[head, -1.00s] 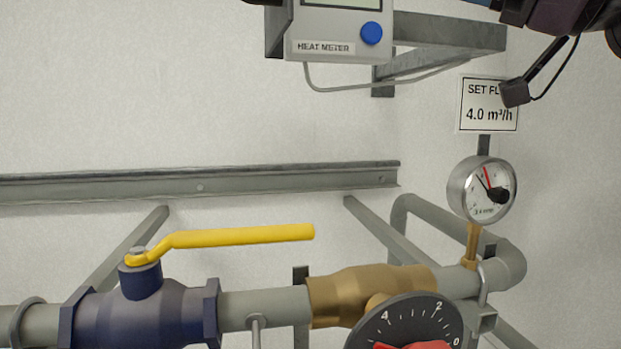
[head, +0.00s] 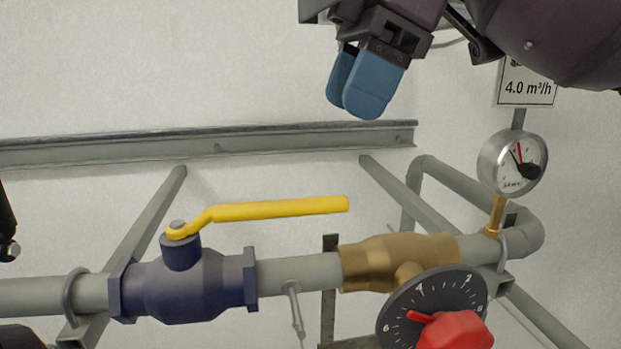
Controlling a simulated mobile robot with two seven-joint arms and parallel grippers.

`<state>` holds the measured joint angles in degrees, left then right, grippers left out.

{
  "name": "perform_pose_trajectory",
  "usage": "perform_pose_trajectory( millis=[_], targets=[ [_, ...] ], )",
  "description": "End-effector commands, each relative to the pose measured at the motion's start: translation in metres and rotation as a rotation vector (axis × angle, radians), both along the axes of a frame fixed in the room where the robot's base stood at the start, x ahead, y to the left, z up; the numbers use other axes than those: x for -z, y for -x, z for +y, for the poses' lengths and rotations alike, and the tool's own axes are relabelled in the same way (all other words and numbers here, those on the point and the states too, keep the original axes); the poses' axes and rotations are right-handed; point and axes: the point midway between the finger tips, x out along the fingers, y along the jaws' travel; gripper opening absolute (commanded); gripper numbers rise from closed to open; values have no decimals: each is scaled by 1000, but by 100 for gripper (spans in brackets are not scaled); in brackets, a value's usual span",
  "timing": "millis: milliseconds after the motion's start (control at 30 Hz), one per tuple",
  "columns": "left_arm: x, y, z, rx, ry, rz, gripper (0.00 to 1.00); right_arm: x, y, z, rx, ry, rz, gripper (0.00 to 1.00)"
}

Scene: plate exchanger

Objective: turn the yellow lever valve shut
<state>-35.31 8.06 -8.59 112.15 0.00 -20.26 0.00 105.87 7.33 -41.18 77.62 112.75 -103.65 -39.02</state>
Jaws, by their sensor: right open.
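The yellow lever (head: 282,209) sits on top of the dark blue valve body (head: 190,286) in the head view. It points right, roughly along the grey pipe, with a slight bend near its pivot. My right gripper (head: 357,98) has blue fingertips and hangs above the lever's free end, apart from it and empty. Its fingers overlap in this view, with a gap between them, and it is open. At the left edge only small dark parts show; my left gripper is not in view.
A brass valve (head: 385,262) with a numbered dial (head: 402,318) and red knob (head: 455,331) stands right of the lever. A gauge (head: 512,163) and a flow sign (head: 527,88) are further right. A steel rail (head: 250,142) crosses the wall behind. The space above the lever is clear.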

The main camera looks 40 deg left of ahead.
Motion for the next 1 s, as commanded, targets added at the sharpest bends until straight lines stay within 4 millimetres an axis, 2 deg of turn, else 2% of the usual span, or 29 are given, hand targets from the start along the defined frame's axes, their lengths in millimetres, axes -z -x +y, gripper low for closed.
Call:
perform_pose_trajectory(
  millis=[167,600,800,1000],
  targets=[
    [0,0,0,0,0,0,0,18,6,4,-3,1,1,52],
    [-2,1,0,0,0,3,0,82,27,21,-2,-1,0,52],
    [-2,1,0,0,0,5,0,95,31,24,-1,-2,1,52],
    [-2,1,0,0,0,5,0,98,32,25,0,-3,0,52]
  ],
)
